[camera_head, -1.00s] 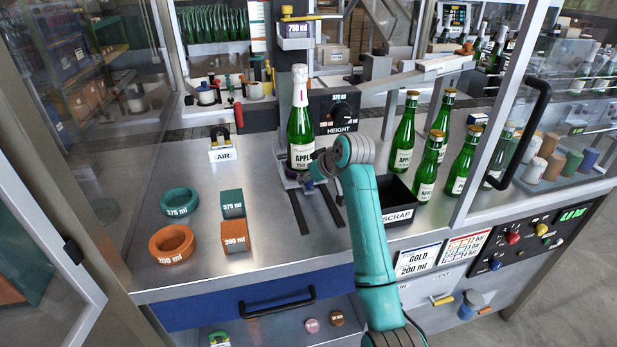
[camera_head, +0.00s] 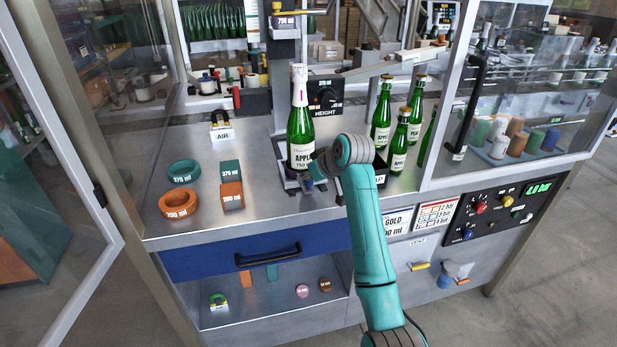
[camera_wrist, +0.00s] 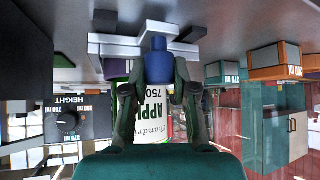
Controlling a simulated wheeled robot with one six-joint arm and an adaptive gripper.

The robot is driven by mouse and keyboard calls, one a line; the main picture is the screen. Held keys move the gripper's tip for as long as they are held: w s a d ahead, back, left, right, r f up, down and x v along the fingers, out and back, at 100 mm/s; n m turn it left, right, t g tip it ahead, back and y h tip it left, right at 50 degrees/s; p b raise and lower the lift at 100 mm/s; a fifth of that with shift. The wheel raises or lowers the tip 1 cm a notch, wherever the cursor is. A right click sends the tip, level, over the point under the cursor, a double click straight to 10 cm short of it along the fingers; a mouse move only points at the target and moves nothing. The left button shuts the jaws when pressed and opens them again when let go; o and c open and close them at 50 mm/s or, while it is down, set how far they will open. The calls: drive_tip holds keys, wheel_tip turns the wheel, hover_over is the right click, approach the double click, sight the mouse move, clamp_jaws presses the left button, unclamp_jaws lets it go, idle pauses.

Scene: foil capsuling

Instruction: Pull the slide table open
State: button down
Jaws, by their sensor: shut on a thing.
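The slide table (camera_head: 290,185) sits on dark rails on the steel bench, with the green 750 ml bottle (camera_head: 300,128) upright on it. In the wrist view, which is upside down, its pale plates (camera_wrist: 115,42) show above a blue knob (camera_wrist: 170,62). My gripper (camera_wrist: 160,78) is shut on this knob, one finger on each side. The bottle label (camera_wrist: 155,112) shows behind the fingers. In the head view my gripper (camera_head: 314,170) is at the slide table's front right, and the knob is hidden there by my arm.
Orange and teal rings (camera_head: 180,203) and blocks (camera_head: 231,195) lie left on the bench. Several green bottles (camera_head: 398,140) and the partly hidden scrap bin stand right. The blue drawer front (camera_head: 205,260) with a black handle is below the bench edge. Bare bench lies between.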

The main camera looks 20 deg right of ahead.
drive_tip(key=shift+s, duration=0.1)
drive_tip(key=c, duration=0.9)
unclamp_jaws()
drive_tip(key=shift+r, duration=0.1)
drive_tip(key=v, duration=1.1)
drive_tip(key=shift+s+d+r, duration=0.2)
drive_tip(key=shift+s+r, duration=0.05)
drive_tip(key=shift+s, duration=0.05)
